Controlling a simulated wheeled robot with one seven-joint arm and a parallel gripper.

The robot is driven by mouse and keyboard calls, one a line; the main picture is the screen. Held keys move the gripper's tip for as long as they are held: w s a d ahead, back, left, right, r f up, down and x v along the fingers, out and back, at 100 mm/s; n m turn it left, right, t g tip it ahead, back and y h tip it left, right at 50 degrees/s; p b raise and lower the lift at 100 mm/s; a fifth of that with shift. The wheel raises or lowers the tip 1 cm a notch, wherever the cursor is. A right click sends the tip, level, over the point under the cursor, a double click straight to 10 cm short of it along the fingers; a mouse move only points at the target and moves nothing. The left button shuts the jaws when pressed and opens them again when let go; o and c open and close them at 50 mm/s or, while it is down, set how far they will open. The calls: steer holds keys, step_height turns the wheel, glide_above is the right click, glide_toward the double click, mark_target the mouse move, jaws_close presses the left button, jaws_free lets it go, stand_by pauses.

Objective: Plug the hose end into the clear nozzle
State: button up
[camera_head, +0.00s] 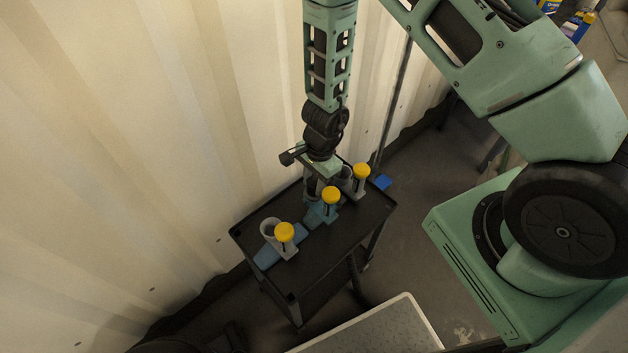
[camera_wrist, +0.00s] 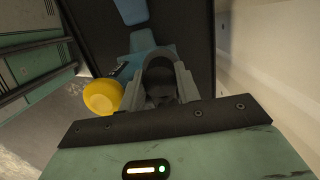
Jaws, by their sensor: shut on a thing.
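My gripper (camera_head: 318,190) points down over the black cart, at the middle yellow-knobbed fitting (camera_head: 322,213). In the wrist view my gripper (camera_wrist: 160,88) is shut on a dark round thing (camera_wrist: 161,85), which I take for the hose end; the fingers hide much of it. A grey ring-shaped nozzle (camera_head: 269,227) stands at the near left of the cart. Another grey fitting (camera_head: 357,190) stands at the far right, partly behind my gripper. I cannot tell which nozzle is clear, or whether the held thing touches the middle fitting.
The black cart (camera_head: 345,243) has a bare near right part. Yellow knobs top the fittings; one also shows in the wrist view (camera_wrist: 102,97). Blue bases (camera_head: 267,257) lie under them. A pale ribbed wall (camera_head: 150,130) stands close on the left. A speckled panel (camera_head: 385,335) lies in front.

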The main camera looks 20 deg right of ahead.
steer(key=shift+f, duration=0.15)
stand_by(0.3)
steer(key=o, duration=1.5)
steer(key=shift+c, duration=0.2)
step_height(320, 180, up, 9)
steer(key=p, duration=0.8)
